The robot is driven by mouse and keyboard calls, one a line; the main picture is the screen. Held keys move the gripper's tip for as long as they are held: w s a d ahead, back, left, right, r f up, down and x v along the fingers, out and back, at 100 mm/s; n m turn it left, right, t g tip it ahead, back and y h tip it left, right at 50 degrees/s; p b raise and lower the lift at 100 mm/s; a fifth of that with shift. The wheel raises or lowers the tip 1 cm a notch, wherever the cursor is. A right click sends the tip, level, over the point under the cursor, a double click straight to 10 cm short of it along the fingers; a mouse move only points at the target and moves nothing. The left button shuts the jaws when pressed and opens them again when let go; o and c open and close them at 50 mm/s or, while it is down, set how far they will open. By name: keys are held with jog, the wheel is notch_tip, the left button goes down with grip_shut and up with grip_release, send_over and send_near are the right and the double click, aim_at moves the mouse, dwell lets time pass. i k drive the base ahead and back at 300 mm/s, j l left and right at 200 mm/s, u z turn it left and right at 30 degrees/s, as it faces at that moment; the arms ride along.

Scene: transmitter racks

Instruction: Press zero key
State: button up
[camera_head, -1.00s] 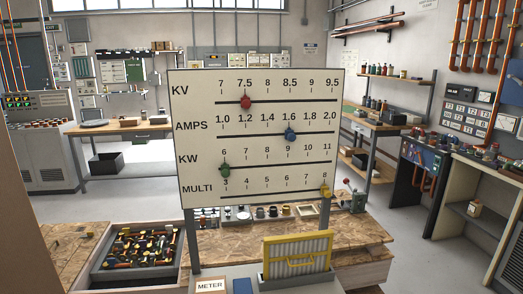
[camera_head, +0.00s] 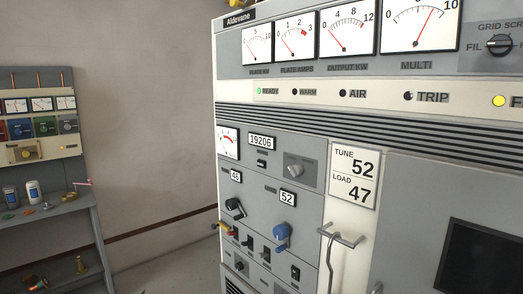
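A grey transmitter cabinet (camera_head: 300,150) fills the middle and right of the head view. I cannot make out a label reading zero on any key. A small black key or switch (camera_head: 262,164) sits under a counter reading 19206 (camera_head: 262,142). Several dark toggles or switches, one of them at the lower right of the panel (camera_head: 295,273), sit low on the panel; their labels are too small to read. A black crank knob (camera_head: 234,208) is below a counter reading 46 (camera_head: 236,176). A blue knob (camera_head: 282,236) is below a counter reading 52 (camera_head: 288,198). My gripper is not in view.
A metal handle (camera_head: 331,258) stands out from the cabinet front. Meters (camera_head: 420,24) line the top; the READY lamp (camera_head: 259,91) is green. A shelf bench (camera_head: 50,215) with jars stands at left, bare wall between.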

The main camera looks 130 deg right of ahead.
aim_at(260, 165)
jog(key=z, duration=0.4)
jog(key=k+z, duration=0.15)
jog(key=z, duration=0.25)
jog(key=l+z, duration=0.1)
jog(key=z, duration=3.4)
jog(key=j+z, duration=0.7)
